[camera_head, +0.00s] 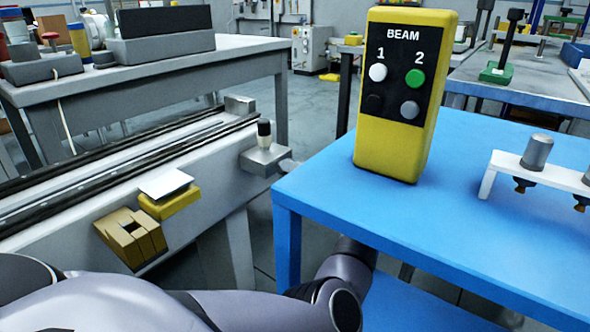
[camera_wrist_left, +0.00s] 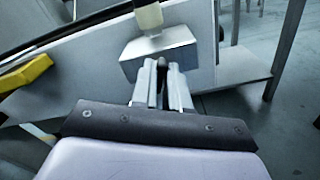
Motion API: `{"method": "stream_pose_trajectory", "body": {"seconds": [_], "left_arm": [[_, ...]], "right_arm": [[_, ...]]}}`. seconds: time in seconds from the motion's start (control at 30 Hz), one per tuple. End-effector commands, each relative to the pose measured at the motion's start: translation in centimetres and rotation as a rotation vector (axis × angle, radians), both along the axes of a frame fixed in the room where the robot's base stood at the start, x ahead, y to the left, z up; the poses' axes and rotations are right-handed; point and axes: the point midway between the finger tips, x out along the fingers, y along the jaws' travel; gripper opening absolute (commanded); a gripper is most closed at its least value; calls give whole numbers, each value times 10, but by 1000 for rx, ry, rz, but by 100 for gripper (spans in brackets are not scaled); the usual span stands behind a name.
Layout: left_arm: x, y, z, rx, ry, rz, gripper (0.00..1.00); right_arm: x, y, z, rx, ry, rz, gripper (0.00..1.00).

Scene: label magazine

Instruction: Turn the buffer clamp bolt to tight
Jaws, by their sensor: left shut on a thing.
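The grey clamp block (camera_head: 266,160) sits at the right end of the conveyor rail, with an upright black-and-cream handle (camera_head: 264,133) on top. In the left wrist view the block (camera_wrist_left: 158,48) is straight ahead, with the handle's lower part (camera_wrist_left: 149,17) above it. My left gripper (camera_head: 288,165) reaches the block's right side, mostly hidden behind the blue table. Its fingers (camera_wrist_left: 163,85) are shut on a small dark-ended piece at the block's near face, apparently the clamp bolt (camera_wrist_left: 162,63). The bolt's turn position cannot be told. My right gripper is not in view.
The blue table (camera_head: 480,235) stands close to the right of my left arm. On it are a yellow BEAM box (camera_head: 390,160) and a white rack (camera_head: 545,175). A yellow bracket with a white plate (camera_head: 168,197) and a brown slotted block (camera_head: 130,238) are on the conveyor's side.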

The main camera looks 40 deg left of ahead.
Motion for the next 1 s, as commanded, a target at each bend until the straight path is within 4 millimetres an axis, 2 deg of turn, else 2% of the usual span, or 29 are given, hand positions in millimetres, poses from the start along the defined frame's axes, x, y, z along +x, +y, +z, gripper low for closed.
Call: {"method": "stream_pose_trajectory", "body": {"seconds": [0.37,0.6,1.0], "left_arm": [[1,0,0,-41,356,2,0],[2,0,0,-61,557,1,0],[2,1,-2,-84,755,1,0]], "right_arm": [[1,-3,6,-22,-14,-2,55],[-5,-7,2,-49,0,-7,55],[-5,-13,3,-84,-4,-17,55]]}}
